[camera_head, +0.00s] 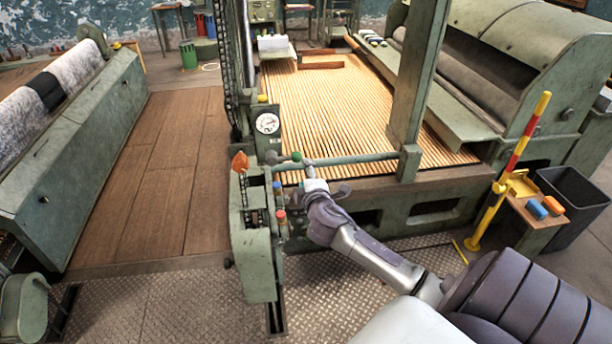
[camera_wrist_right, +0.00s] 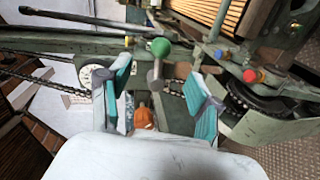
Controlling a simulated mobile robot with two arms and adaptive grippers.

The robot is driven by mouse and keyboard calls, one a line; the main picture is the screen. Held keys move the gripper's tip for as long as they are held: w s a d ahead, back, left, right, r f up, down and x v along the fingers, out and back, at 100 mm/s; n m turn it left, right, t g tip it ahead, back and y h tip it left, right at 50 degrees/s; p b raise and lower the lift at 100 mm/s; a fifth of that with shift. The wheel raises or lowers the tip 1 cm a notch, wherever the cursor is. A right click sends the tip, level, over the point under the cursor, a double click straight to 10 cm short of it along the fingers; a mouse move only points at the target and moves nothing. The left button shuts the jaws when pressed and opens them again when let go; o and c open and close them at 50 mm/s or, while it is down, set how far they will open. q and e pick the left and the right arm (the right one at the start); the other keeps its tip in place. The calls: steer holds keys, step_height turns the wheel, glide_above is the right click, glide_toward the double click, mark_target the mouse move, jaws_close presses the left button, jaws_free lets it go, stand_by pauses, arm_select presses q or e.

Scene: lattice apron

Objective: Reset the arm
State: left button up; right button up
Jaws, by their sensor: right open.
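My right arm reaches in from the lower right in the head view. Its gripper (camera_head: 313,180) is at the control stand (camera_head: 256,262) in front of the slatted bed. In the wrist view the two teal-padded fingers (camera_wrist_right: 160,92) are spread apart. A green ball knob (camera_wrist_right: 160,47) on a grey stem shows between and beyond them; I cannot tell whether a finger touches it. The same green knob (camera_head: 297,156) is just above the gripper in the head view. An orange knob (camera_wrist_right: 143,117) shows low between the fingers. My left gripper is in neither view.
A horizontal rail (camera_head: 350,160) and a green upright post (camera_head: 416,85) stand close beyond the gripper. A dial gauge (camera_head: 267,123) is behind the stand. A yellow and red post (camera_head: 510,170) and a black bin (camera_head: 574,200) are at right. The plank floor (camera_head: 165,180) at left is clear.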

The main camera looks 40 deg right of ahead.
stand_by(0.3)
steer(key=s+a+f+m+g+y+b, duration=0.15)
steer(key=s+f, duration=0.35)
steer(key=f, duration=0.8)
steer(key=s+a+f+m+g+y+b, duration=0.1)
steer(key=s+a+f+g, duration=0.3)
steer(key=f, duration=0.8)
steer(key=s+a+f+m+g+y+b, duration=0.15)
steer(key=s+f, duration=0.45)
steer(key=f, duration=0.7)
steer(key=s+a+f+m+g+y, duration=0.1)
steer(key=s+a+f, duration=0.4)
steer(key=s, duration=0.6)
steer(key=s+a+f+m+g+y+b, duration=0.1)
steer(key=s+a+f+m+g, duration=0.1)
steer(key=s+a+f, duration=0.3)
steer(key=s+a+f+m+g+y+b, duration=0.1)
steer(key=s+a+f, duration=0.4)
steer(key=s+f, duration=0.5)
steer(key=s+g, duration=0.1)
steer(key=s, duration=0.6)
steer(key=shift+s+f+g+y, duration=0.3)
steer(key=shift+g, duration=0.1)
steer(key=shift+a, duration=0.1)
